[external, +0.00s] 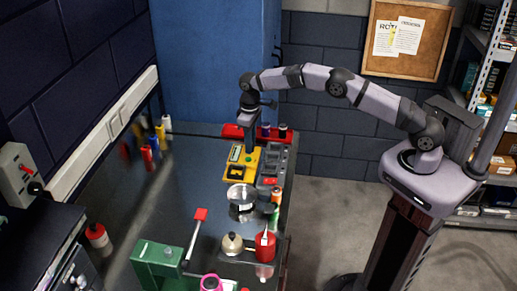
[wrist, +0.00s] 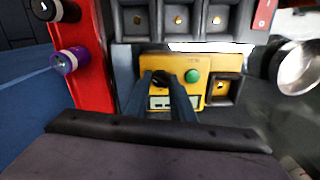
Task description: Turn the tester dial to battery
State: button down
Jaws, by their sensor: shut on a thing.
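The yellow tester (external: 241,161) lies on the dark bench at the far end, and it fills the middle of the wrist view (wrist: 200,62). It has a black dial (wrist: 163,77), a green button (wrist: 193,76) and a small display (wrist: 160,102). My gripper (external: 249,150) points down over the tester. In the wrist view my gripper's fingers (wrist: 163,82) reach down to either side of the dial and are shut on it. The fingers partly hide the dial, and I cannot read its pointer or any markings.
A grey compartment tray (external: 273,166) sits right beside the tester. A red holder (wrist: 92,40) with a purple-capped bottle (wrist: 70,61) stands close by. A metal bowl (external: 241,195) is nearer the camera. The bench's left middle is mostly clear.

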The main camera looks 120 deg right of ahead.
jog(key=c, duration=1.5)
grip_release()
jog(key=shift+c, duration=0.2)
jog(key=shift+r+b, duration=1.05)
jog(key=shift+r, duration=2.7)
